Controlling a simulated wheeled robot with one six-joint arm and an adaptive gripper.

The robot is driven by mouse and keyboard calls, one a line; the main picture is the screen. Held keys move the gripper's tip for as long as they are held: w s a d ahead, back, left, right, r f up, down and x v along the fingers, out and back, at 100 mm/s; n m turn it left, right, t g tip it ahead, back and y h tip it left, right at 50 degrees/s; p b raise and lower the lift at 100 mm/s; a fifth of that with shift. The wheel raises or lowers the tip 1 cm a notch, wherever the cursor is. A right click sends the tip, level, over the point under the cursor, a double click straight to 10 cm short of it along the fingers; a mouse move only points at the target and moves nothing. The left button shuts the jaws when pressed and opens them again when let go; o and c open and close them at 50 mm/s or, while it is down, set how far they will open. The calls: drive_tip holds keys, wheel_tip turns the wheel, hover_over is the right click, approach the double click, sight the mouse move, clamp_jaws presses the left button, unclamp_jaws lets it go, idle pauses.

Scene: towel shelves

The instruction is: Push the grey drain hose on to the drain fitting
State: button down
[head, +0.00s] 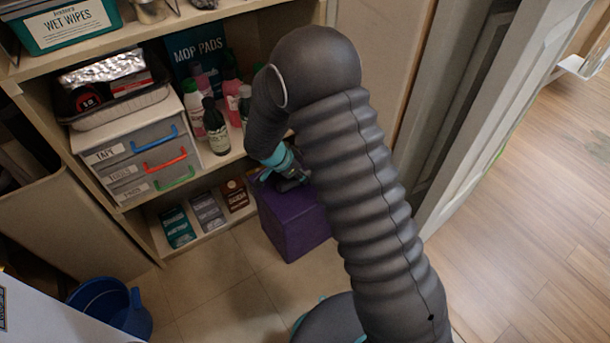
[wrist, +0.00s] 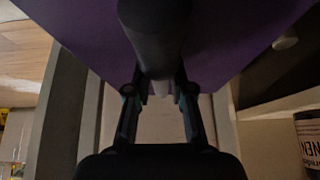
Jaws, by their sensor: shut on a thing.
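My gripper (wrist: 162,92) is shut on a dark cylindrical thing (wrist: 155,40) in the wrist view. The cylinder runs down from the top edge to between the fingers, and a small paler end shows there. It may be the grey drain hose, but I cannot tell. In the head view my gripper (head: 288,178) is low by the shelves, at the top of a purple box (head: 292,225), and my arm hides much of it. A purple surface (wrist: 235,40) fills the upper wrist view behind the cylinder. I cannot make out a drain fitting in either view.
Shelves hold bottles (head: 213,128), a grey drawer unit (head: 140,160) and small boxes (head: 208,212). A blue bucket (head: 112,305) stands on the floor at lower left. A door frame (head: 480,110) stands on the right, with open wooden floor (head: 540,220) beyond it.

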drive_tip(key=shift+f, duration=0.15)
drive_tip(key=c, duration=1)
unclamp_jaws()
drive_tip(key=shift+r+p, duration=0.2)
drive_tip(key=shift+p, duration=0.6)
drive_tip(key=shift+a+r, duration=0.2)
drive_tip(key=shift+a, duration=0.05)
drive_tip(key=v, duration=1.3)
drive_tip(key=shift+s+d+b, duration=0.1)
drive_tip(key=shift+d+b, duration=0.05)
drive_tip(key=shift+b, duration=0.25)
